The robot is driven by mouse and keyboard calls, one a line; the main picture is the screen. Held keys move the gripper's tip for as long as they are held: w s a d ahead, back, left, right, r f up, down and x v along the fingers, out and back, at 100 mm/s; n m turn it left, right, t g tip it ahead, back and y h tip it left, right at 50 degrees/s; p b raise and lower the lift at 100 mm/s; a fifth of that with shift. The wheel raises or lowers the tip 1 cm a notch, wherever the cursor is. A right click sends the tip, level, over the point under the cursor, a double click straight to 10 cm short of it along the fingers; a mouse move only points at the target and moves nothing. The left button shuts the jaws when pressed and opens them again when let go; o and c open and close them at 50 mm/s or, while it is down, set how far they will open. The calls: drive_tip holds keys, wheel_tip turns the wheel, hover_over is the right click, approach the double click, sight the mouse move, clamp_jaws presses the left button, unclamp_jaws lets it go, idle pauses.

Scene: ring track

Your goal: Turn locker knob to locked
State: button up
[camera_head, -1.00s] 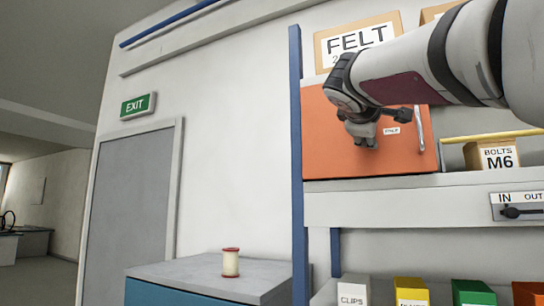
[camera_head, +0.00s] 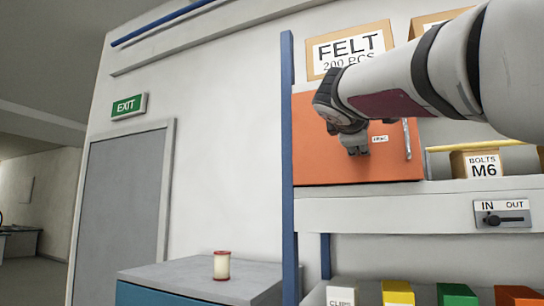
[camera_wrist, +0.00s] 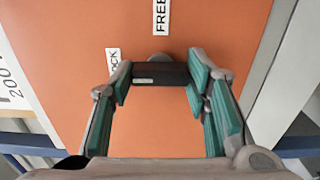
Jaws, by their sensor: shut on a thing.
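The orange locker door (camera_head: 310,140) is on the upper shelf in the head view and fills most of the wrist view (camera_wrist: 60,70). My gripper (camera_head: 357,150) is at the door front. In the wrist view my gripper (camera_wrist: 160,78) has its teal pads at both ends of the dark bar knob (camera_wrist: 165,74), shut on it. A pale mark is near the bar's left end, on the side of the LOCK label (camera_wrist: 113,62). The FREE label (camera_wrist: 161,15) is above the knob there and right of the gripper in the head view (camera_head: 380,139). My gripper hides the knob in the head view.
A vertical handle (camera_head: 407,139) is on the door's right. A FELT box (camera_head: 320,65) is above and an M6 bolts box (camera_head: 476,165) is to the right. The blue post (camera_head: 288,170) is left of the door. An IN/OUT slider (camera_head: 502,216) is lower right.

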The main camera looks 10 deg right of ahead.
drive_tip(key=o, duration=1.2)
drive_tip(key=shift+c, duration=0.2)
drive_tip(key=v, duration=1.2)
drive_tip(key=s+a+f+m+g+y, duration=0.2)
drive_tip(key=s+f, duration=0.4)
drive_tip(key=f, duration=0.9)
drive_tip(key=s+a+f+m+g+y, duration=0.1)
drive_tip(key=s+f+m+g+y, duration=0.3)
drive_tip(key=f, duration=1.2)
drive_tip(key=s+a+f+m+g+y, duration=0.2)
drive_tip(key=s+f, duration=0.8)
drive_tip(key=f, duration=0.6)
drive_tip(key=m+g+y, duration=0.1)
drive_tip(key=m+y, duration=0.1)
drive_tip(key=m, duration=0.1)
drive_tip(key=shift+a+y, duration=0.3)
drive_tip(key=shift+a, duration=0.05)
